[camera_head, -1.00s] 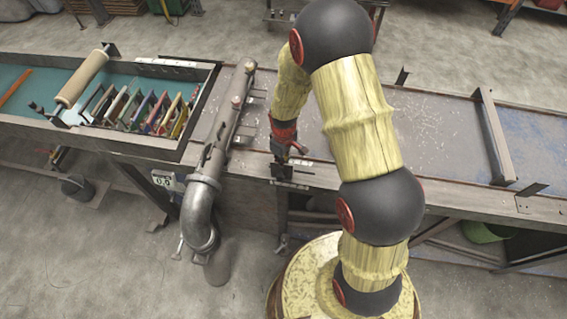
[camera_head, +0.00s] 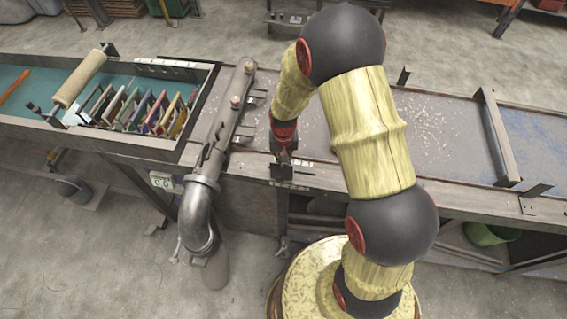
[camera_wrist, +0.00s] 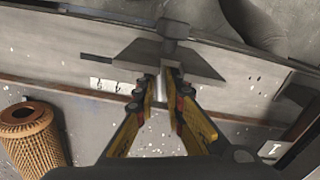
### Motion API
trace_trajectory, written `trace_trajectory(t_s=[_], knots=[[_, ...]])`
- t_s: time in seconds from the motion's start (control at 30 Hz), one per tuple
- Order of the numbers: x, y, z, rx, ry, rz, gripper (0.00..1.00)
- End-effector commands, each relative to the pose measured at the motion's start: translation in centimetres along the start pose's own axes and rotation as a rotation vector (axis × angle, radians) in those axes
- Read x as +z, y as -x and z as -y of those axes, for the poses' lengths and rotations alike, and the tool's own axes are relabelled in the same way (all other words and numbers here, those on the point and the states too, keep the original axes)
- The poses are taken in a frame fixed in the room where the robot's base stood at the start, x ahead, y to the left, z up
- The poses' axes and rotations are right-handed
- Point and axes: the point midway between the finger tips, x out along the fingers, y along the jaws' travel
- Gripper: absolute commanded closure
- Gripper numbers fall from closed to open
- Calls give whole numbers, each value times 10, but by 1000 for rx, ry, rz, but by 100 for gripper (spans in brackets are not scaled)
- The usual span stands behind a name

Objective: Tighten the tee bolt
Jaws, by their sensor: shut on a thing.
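A dark grey metal fitting, which looks like the tee bolt (camera_wrist: 172,50), has a round stub on top and a wide flared plate below it. It sits at the top middle of the wrist view. My gripper (camera_wrist: 164,78) has its yellow-and-black fingers up against the lower middle of this plate, one on each side of a narrow pale part, and is shut on it. In the head view my gripper (camera_head: 283,158) is low over the bench's front edge, right of the large pipe. The exact contact is too small to tell there.
A grey bent pipe (camera_head: 199,225) crosses the bench just left of my gripper. A tray (camera_head: 205,104) with a beige roll (camera_head: 80,78) and several coloured plates lies further left. A brown ribbed cylinder (camera_wrist: 33,147) shows at left in the wrist view. The bench right of my arm is mostly clear.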

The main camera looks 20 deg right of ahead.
Motion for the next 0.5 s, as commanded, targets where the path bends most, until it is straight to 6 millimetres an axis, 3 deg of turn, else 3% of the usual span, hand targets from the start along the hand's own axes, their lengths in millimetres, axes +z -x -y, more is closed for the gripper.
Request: trace_trajectory(t_s=[0.5], knots=[[-2, 2, 0, -1, -141, -4, 100]])
